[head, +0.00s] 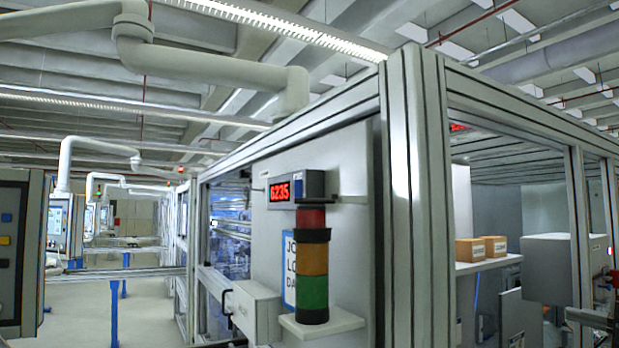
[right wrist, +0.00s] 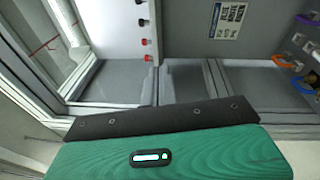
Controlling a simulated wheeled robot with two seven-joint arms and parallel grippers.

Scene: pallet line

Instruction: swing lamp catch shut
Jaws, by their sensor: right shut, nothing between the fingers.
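A stack lamp (head: 312,265) with red, amber and green sections stands upright on a small white shelf (head: 322,324) on the machine's front panel in the head view. No separate catch can be made out on it. My right gripper (right wrist: 162,118) fills the lower part of the right wrist view as a green housing with a dark bolted bar. It is shut and empty. The lamp does not show in that view, so how far the gripper is from it cannot be told. My left gripper is not in view.
Metal posts (head: 414,200) frame the machine at the lamp's right. A red number display (head: 279,192) hangs above the lamp. Cardboard boxes (head: 470,249) sit on a shelf inside. A control panel (head: 18,250) stands at far left. The wrist view shows red and black knobs (right wrist: 146,41).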

